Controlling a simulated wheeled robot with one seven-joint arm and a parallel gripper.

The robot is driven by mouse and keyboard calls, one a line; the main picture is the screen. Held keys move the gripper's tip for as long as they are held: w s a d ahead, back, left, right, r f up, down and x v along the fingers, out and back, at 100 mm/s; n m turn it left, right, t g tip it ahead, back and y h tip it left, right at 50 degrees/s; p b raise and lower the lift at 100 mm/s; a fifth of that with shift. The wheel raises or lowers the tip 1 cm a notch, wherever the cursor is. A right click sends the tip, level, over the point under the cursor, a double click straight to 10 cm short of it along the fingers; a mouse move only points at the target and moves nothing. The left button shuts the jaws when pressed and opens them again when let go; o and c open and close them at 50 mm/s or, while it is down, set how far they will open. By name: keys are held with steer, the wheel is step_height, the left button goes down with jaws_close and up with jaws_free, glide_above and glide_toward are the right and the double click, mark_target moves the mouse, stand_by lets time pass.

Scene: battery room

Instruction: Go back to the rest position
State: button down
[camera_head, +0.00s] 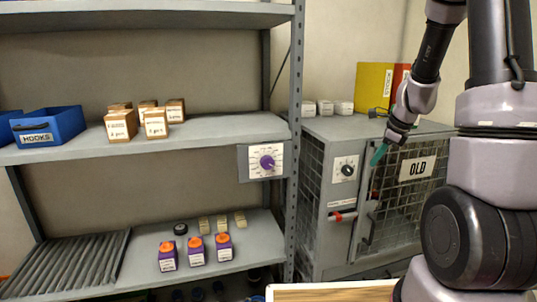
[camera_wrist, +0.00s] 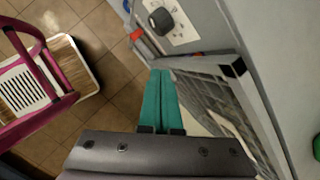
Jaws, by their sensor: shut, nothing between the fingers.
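My gripper (camera_head: 378,155) has teal fingers and is shut with nothing between them. In the head view it is in front of the grey mesh cabinet (camera_head: 312,225), by the top left of the door labelled OLD (camera_head: 417,168). In the wrist view my gripper (camera_wrist: 162,75) points toward the cabinet's front, with the cabinet door (camera_wrist: 205,100) close on its right. I cannot tell whether the fingers touch the cabinet.
A dial (camera_head: 345,169) and a red-tipped handle (camera_head: 343,215) are on the cabinet front. Shelves (camera_head: 215,130) at left hold a blue HOOKS bin (camera_head: 62,122) and small boxes.

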steer(key=s+a+r+n+t, duration=0.1)
steer(key=s+a+r+n, duration=0.4)
steer(key=s+r+n, duration=0.3)
steer(key=s+a+r+n+t, duration=0.1)
steer(key=s+a+r+n, duration=0.4)
steer(key=r, duration=0.5)
steer(key=s+r+n+t, duration=0.1)
steer(key=s+r+n, duration=0.3)
steer(key=s, duration=0.5)
steer(key=shift+s+a+n, duration=0.15)
steer(key=shift+s+n, duration=0.25)
steer(key=shift+n, duration=0.8)
steer(key=shift+w, duration=0.1)
